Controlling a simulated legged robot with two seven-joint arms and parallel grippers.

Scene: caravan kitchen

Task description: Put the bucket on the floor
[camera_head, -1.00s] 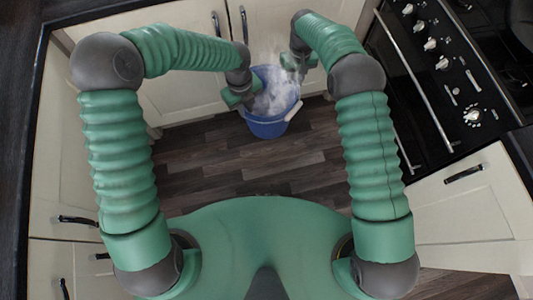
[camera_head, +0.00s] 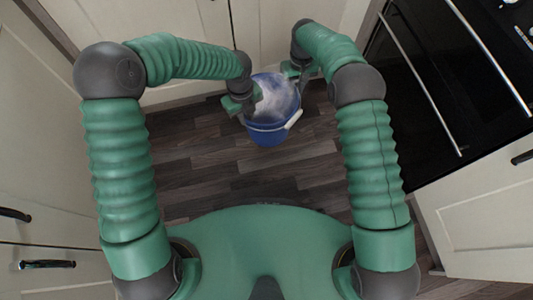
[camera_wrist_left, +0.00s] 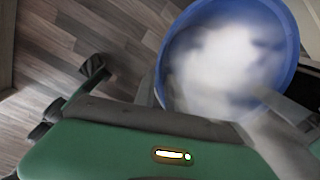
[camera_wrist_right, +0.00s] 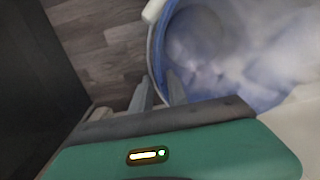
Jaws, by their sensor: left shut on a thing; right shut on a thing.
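The blue bucket (camera_head: 266,135), filled with whitish foamy contents, is upright between my two grippers in the head view. Its white handle grip (camera_head: 294,119) hangs at the near right side. My left gripper (camera_head: 250,103) is shut on the bucket's left rim; the bucket also fills the upper right of the left wrist view (camera_wrist_left: 290,35). My right gripper (camera_head: 299,74) is shut on the right rim, and the blue rim shows between its fingers in the right wrist view (camera_wrist_right: 157,60). I cannot tell whether the bucket's base touches the dark wood floor (camera_head: 215,165).
Cream cabinets (camera_head: 190,25) stand behind the bucket and at the left (camera_head: 45,130). A black oven (camera_head: 440,90) with long metal handles stands at the right. The floor between the bucket and my body is clear.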

